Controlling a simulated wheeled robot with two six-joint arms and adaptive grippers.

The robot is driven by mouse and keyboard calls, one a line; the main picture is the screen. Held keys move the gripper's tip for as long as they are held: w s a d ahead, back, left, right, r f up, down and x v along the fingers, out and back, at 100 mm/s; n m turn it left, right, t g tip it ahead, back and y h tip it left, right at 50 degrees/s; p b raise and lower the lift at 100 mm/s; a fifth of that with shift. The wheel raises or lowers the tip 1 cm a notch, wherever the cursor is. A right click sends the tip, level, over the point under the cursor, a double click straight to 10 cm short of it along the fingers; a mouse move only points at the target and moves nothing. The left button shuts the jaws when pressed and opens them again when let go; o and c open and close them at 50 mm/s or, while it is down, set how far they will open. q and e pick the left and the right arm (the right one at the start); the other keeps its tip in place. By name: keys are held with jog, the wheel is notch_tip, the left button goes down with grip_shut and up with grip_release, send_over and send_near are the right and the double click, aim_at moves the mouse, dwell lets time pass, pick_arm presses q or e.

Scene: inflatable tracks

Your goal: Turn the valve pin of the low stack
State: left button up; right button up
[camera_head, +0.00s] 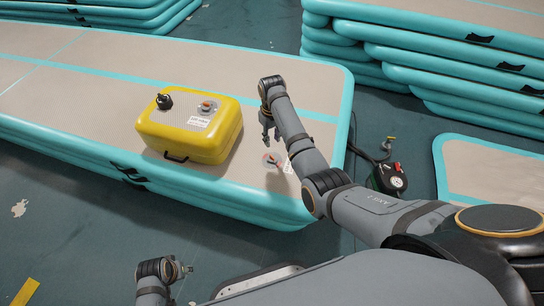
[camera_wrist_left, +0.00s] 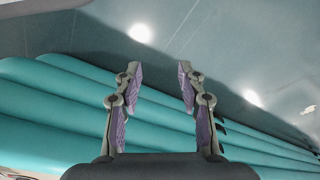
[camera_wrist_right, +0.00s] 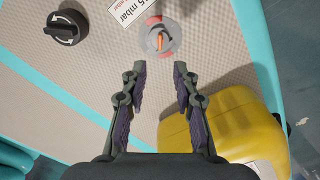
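The low stack (camera_head: 100,75) has a beige top and teal edges. On its top near the front right corner is a round grey valve (camera_head: 272,160). In the right wrist view the valve (camera_wrist_right: 150,47) has an orange pin (camera_wrist_right: 160,40) at its centre, pointing roughly up the picture. My right gripper (camera_head: 267,137) is open and empty over the stack top; its fingertips (camera_wrist_right: 160,68) point toward the valve, apart from it. My left gripper (camera_head: 187,268) is away from the stack top; in the left wrist view it is open and empty (camera_wrist_left: 159,68).
A yellow case (camera_head: 190,135) with a black knob and fitting sits left of the valve. A white label (camera_wrist_right: 130,10) and black arrow knob (camera_wrist_right: 66,27) are near the valve. A black pump (camera_head: 388,178) stands on the floor. Taller stacks (camera_head: 440,45) are behind.

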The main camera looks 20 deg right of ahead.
aim_at(272, 157)
notch_tip(272, 157, down, 8)
jog(key=b, duration=0.3)
jog(key=shift+f+b, duration=0.2)
jog(key=shift+b, duration=0.1)
jog(key=shift+f, duration=0.6)
pick_arm(q)
notch_tip(272, 157, up, 8)
jog(key=d, duration=0.2)
jog(key=shift+d+f+t+h+b, duration=0.25)
jog(key=shift+d+t+h+b, duration=0.1)
jog(key=shift+t+h, duration=0.05)
pick_arm(e)
jog(key=shift+f, duration=0.35)
grip_shut()
